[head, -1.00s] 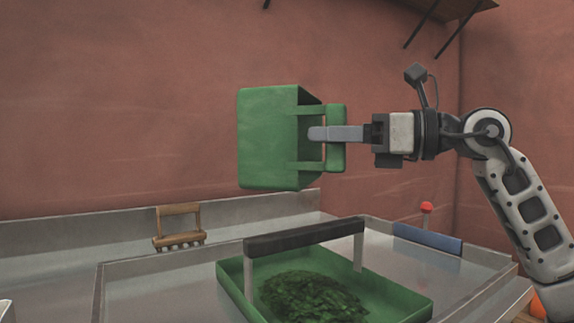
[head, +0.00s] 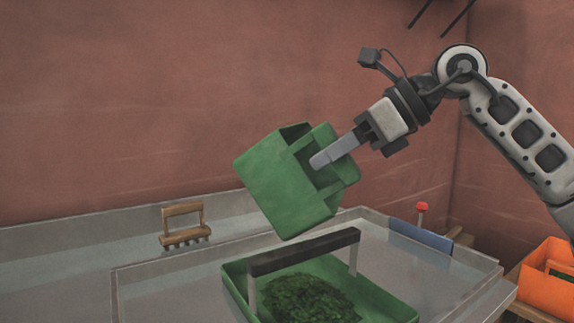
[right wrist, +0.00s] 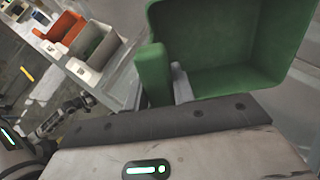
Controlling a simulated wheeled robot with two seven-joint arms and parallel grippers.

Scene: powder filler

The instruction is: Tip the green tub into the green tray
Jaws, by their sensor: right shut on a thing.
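The green tub (head: 285,185) is held in the air above the green tray, tilted, with its opening turned toward the upper right in the head view. My right gripper (head: 322,160) is shut on the tub's handle. In the right wrist view the tub's inside (right wrist: 225,45) shows green and looks empty where visible. The green tray (head: 385,300) stands below, with a dark handle bar (head: 305,252) across it and a heap of dark green flakes (head: 310,297) in it. My left gripper is not in view.
The tray sits in a metal-walled bench basin (head: 170,295). A wooden-handled rake tool (head: 184,224) is at the back left. A blue piece (head: 420,236) and a red knob (head: 422,207) are at the right. An orange bin (head: 540,285) stands beyond the right edge.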

